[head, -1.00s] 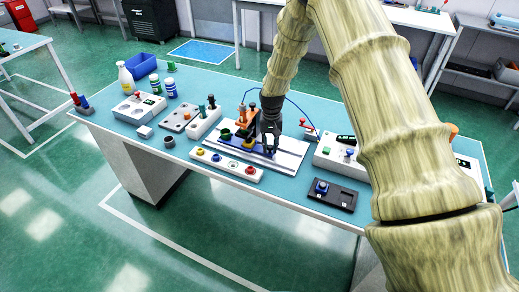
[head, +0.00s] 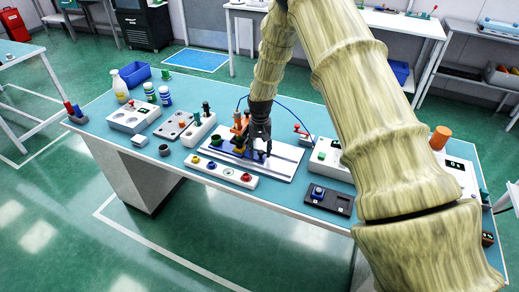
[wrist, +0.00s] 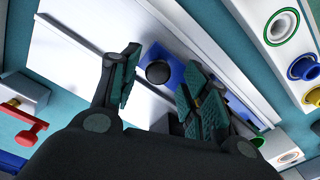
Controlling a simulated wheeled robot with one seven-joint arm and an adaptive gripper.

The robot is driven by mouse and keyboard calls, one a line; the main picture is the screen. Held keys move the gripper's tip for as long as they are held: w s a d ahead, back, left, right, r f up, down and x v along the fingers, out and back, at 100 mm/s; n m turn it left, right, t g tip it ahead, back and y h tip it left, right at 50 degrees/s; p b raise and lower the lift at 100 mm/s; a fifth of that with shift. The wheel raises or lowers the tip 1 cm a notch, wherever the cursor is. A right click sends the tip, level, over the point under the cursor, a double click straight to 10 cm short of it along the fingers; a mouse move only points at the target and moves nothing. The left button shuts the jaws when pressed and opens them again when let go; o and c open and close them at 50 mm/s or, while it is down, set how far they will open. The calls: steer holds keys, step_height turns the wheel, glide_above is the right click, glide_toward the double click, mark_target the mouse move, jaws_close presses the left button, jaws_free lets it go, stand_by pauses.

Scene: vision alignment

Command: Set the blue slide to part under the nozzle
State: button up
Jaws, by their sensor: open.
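The blue slide (wrist: 176,68) lies on the white railed base plate (head: 284,167). In the wrist view its round black knob (wrist: 158,73) shows between the fingers of my gripper (wrist: 160,85). The fingers stand apart on either side of the knob, with visible gaps. In the head view my gripper (head: 260,148) points down over the base plate and hides part of the slide. An orange upright (head: 239,122) stands just left of my gripper, with a yellow piece (head: 239,150) low beside it. I cannot make out the nozzle tip or the part clearly.
A white button box (head: 228,173) lies along the front of the plate. A black tray with a blue knob (head: 318,192) is to the right. A white control box (head: 325,158) and red lever (head: 300,129) stand right and behind. Bare teal table shows at front left.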

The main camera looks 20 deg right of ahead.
step_height(320, 180, up, 12)
stand_by(0.6)
stand_by(0.4)
